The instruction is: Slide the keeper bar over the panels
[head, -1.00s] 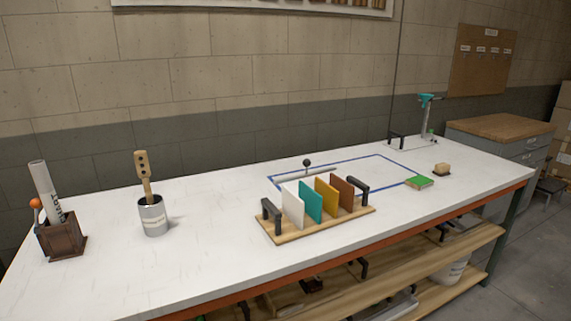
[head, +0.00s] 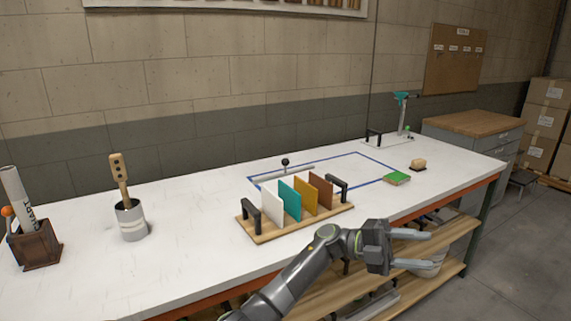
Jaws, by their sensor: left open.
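The rack (head: 270,236) is a wooden base with a black handle at each end, standing near the table's front edge. White (head: 271,209), teal (head: 290,200), yellow (head: 305,198) and brown (head: 321,190) panels stand upright in it. The keeper bar seems to be the grey bar with a black knob (head: 285,162) lying behind the panels, apart from the rack. My left gripper (head: 412,250) is open and empty in front of the table's front edge, right of the rack, with its fingers pointing right. My right gripper is not in view.
A blue outline (head: 373,157) marks the white table (head: 190,220) behind the rack. A can with a wooden tool (head: 131,222) and a brown box (head: 35,245) stand left.

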